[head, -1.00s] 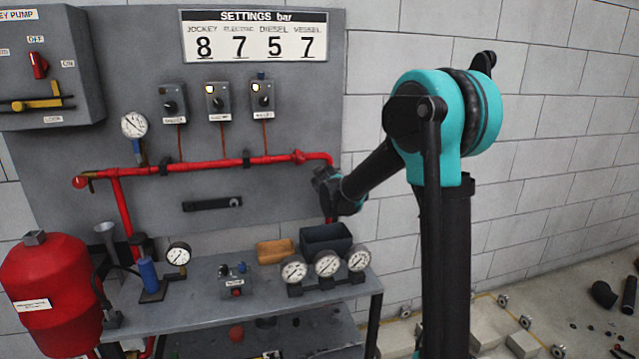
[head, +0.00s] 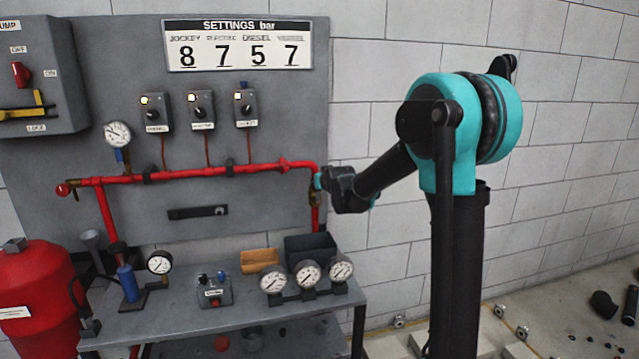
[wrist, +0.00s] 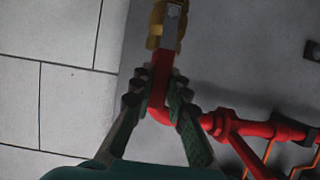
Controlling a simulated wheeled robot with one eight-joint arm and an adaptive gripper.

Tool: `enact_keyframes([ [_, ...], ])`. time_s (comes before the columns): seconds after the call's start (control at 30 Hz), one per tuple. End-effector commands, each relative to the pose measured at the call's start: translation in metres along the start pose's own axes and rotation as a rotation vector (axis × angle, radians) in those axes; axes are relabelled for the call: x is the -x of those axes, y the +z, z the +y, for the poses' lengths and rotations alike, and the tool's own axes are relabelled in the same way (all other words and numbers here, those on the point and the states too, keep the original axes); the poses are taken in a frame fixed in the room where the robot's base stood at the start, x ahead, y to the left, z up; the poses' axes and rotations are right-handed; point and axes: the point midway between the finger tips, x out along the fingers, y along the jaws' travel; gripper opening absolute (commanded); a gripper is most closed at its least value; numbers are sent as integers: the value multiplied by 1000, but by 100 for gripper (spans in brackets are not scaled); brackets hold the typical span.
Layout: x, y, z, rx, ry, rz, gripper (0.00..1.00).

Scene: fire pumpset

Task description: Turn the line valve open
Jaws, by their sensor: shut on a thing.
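The line valve (wrist: 155,30) is a brass body with a grey metal lever plate, at the top of the wrist view. A red length (wrist: 161,72) runs down from the plate, in line with the pipe; it looks like the lever's grip, but I cannot fully separate it from the red pipe behind. My gripper (wrist: 155,88) has its two ridged fingers on either side of this red length, shut on it. In the head view, my gripper (head: 320,182) is at the right end of the red pipe (head: 210,172), by its downward bend; my wrist partly hides the valve there.
The grey panel carries a gauge (head: 118,134) and several small switch boxes. Below stands a bench (head: 200,318) with gauges, a dark bin (head: 311,247) and a control box. A red tank (head: 35,290) stands at left. The wall right of the panel is bare.

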Motion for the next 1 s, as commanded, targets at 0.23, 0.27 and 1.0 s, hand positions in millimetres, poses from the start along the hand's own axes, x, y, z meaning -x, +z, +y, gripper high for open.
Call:
enact_keyframes([
  [0.23,-2,-3,0,-4,0,5,0],
  [0.27,-2,-3,0,-4,-1,5,0],
  [1.0,11,-2,2,-4,-1,4,37],
])
